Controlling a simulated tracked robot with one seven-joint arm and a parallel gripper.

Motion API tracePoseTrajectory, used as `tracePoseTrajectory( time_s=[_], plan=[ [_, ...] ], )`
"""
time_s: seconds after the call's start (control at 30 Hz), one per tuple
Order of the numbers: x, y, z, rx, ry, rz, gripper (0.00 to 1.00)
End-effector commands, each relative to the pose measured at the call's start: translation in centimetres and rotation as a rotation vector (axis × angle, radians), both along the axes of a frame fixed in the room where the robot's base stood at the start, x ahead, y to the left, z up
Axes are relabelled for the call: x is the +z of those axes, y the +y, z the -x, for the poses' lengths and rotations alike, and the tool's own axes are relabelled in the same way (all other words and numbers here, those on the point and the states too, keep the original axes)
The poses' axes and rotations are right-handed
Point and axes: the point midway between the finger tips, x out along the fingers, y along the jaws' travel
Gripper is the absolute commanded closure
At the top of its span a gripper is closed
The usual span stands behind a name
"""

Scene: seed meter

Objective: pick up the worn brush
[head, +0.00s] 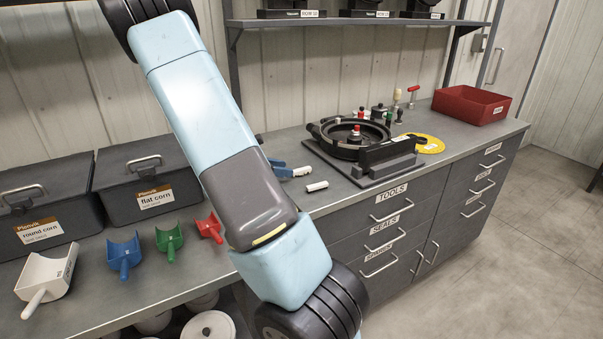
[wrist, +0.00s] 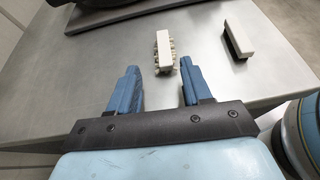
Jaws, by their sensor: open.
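The worn brush (wrist: 165,52) has a cream block with splayed, ragged bristles sticking out on both sides. It lies on the grey bench top in the wrist view, just ahead of the gap between my fingertips. My gripper (wrist: 159,74) is open and empty, with a blue finger on either side of that gap. It also shows in the head view (head: 290,170), partly behind my arm. A second brush (wrist: 237,40), with a cream block and neat dark bristles, lies to the right. One pale brush (head: 317,186) shows in the head view; its bristles are too small to tell.
A black seed meter (head: 352,138) on a dark base stands beyond the brushes. A red bin (head: 471,105) stands farther right. Several scoops and lidded boxes, including the flat corn box (head: 142,180), stand on the left. The bench's front edge is close to the second brush.

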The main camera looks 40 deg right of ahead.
Motion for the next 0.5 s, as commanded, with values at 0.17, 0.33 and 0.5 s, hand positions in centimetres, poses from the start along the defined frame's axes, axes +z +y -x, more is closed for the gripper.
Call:
tracePoseTrajectory(
  time_s=[0.17,0.33,0.5],
  plan=[
    [-0.6,-1.8,1.1,-0.003,0.003,0.0,0.51],
    [-1.4,-3.7,1.8,-0.003,0.001,0.001,0.51],
    [-1.5,-4.1,1.9,0.0,0.0,0.0,0.51]
  ],
)
